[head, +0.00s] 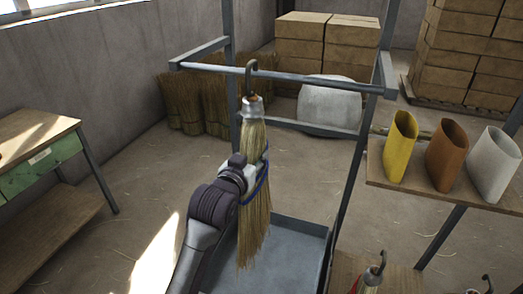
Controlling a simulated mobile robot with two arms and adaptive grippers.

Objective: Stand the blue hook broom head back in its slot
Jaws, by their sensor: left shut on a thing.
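The blue hook broom head (255,215) is a bundle of straw with blue binding around its middle, a metal cap and a dark hook (251,72) on top. It is upright, hook up, bristles down. My left gripper (248,177) comes from below and is shut on the broom head at about mid-height; its fingertips are partly hidden. The hook overlaps the grey rack's top bar (310,80) in the head view; I cannot tell whether it touches the bar. The grey tray (290,232) at the rack's foot is partly behind the bristles. My right gripper is out of view.
A wooden shelf (455,198) at the right holds yellow (399,147), brown (444,155) and white (494,163) sleeves. Other hooked heads (371,277) show at the bottom right. A workbench (50,135) stands left. Straw bundles (195,100) and boxes stand behind; floor on the left is clear.

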